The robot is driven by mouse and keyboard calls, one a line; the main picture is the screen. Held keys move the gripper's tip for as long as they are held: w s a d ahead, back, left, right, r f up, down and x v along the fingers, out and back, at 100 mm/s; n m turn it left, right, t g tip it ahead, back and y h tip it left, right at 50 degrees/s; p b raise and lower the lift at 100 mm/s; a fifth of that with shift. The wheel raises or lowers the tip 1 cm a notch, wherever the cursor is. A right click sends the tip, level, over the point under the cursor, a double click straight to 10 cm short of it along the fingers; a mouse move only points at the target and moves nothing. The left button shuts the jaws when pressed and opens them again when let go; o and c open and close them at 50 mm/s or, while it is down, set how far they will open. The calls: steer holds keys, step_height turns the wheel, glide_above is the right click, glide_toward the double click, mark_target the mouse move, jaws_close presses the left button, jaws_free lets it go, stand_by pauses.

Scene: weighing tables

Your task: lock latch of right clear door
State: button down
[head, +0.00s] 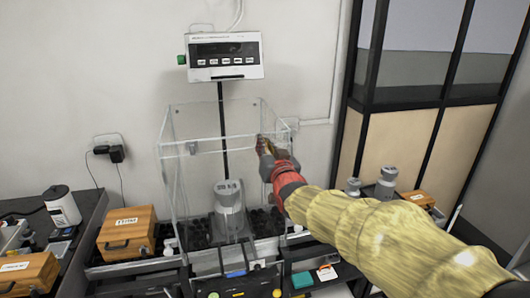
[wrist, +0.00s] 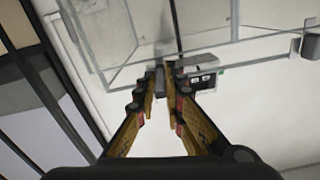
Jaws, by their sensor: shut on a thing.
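The clear-walled weighing enclosure (head: 164,150) stands on the table, with a grey weighing device (head: 229,208) inside. Its right clear door (head: 284,122) is at the right side, partly covered by my arm. My gripper (head: 263,146) is at the upper right front corner of the enclosure. In the wrist view the yellow fingers (wrist: 165,76) converge on a small grey part (wrist: 159,74), seemingly the latch of the right clear door. The fingertips hide most of it, so its locked state cannot be told. A similar grey fitting (head: 192,148) sits at the left front top.
Wooden boxes (head: 126,233) stand at the left. Grey weights (head: 387,181) and another wooden box (head: 418,198) are at the right, near my arm. A black-framed partition (head: 437,103) rises at the right.

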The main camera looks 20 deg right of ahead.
steer(key=shift+f+n+b, duration=0.1)
steer(key=shift+n+b, duration=0.45)
steer(key=shift+n, duration=0.45)
steer(key=c, duration=1.9)
jaws_free()
steer(key=s, duration=1.2)
